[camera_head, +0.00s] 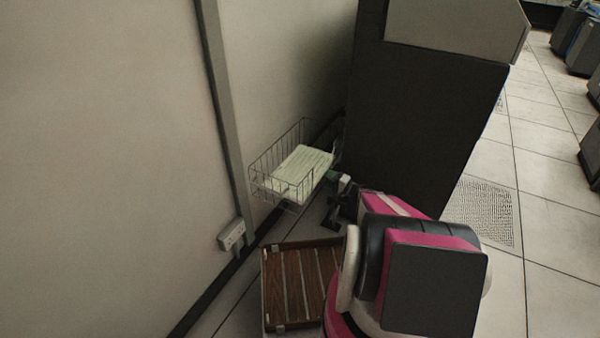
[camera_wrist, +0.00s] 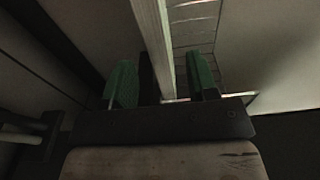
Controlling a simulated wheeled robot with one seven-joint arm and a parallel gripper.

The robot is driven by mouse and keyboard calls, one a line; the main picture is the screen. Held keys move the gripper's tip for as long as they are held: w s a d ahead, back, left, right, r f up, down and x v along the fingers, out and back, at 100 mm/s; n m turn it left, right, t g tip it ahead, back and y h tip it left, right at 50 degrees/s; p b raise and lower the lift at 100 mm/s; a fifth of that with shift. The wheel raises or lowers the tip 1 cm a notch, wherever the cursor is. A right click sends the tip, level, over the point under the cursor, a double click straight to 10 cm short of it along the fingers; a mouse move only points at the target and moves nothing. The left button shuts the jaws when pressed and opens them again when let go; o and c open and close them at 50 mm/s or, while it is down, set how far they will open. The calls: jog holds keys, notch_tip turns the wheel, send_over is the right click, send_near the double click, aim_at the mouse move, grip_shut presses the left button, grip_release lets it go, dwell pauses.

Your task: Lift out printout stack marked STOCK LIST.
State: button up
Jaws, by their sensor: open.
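A pale green printout stack (camera_head: 300,168) lies in a wire basket (camera_head: 268,185) by the wall in the head view. No marking on it is legible. My gripper (camera_head: 338,180) is at the basket's right side, close to the stack's near right end. In the wrist view my gripper (camera_wrist: 165,88) is open, with a green pad on each side. A pale straight strip (camera_wrist: 155,35), probably the stack's edge, runs between the pads. I cannot tell whether either pad touches it. Basket wires (camera_wrist: 195,28) show beyond the right pad.
A tall dark cabinet (camera_head: 420,110) stands just right of the basket. A wall socket (camera_head: 232,235) is on the wall at lower left. A slatted wooden crate (camera_head: 290,285) is on the floor below the basket. Open tiled floor (camera_head: 550,215) lies to the right.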

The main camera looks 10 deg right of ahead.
aim_at(315, 173)
jog(key=x, duration=0.7)
jog(key=shift+a+f, duration=0.15)
jog(key=shift+a, duration=0.05)
jog(key=shift+c, duration=0.3)
grip_shut()
